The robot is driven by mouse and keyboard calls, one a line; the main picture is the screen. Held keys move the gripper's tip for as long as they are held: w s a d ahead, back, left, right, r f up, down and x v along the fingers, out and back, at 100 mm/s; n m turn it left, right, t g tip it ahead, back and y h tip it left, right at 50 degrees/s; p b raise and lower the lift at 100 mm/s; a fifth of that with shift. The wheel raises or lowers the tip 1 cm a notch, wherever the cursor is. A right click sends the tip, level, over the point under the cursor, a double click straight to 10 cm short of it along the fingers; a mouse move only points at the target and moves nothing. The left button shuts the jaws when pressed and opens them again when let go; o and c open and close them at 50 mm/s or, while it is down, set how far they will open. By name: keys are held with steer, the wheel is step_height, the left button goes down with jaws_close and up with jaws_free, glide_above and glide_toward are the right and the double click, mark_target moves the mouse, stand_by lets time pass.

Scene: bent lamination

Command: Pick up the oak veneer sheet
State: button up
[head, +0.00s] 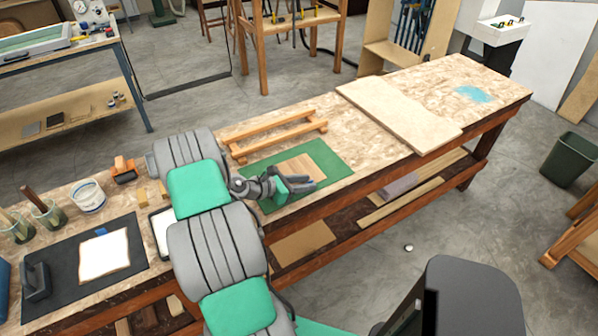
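A light brown wooden sheet (297,164), which looks like the oak veneer sheet, lies flat on a green mat (333,160) on the long workbench. My gripper (318,183) is over the near side of the mat, at the sheet's near edge. It hides part of that edge. Its dark fingers point right. The view is too small to tell how far apart they are, or whether they touch the sheet. No sheet is seen lifted off the mat.
A wooden frame (275,137) stands just behind the mat. A large pale board (398,112) lies to the right. At the left are a black mat (62,298) with a cream sheet (104,255), a white tub (88,196) and an orange-handled tool (123,170). Bare bench shows between mat and board.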

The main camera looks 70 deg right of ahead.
jaws_close()
stand_by(1.4)
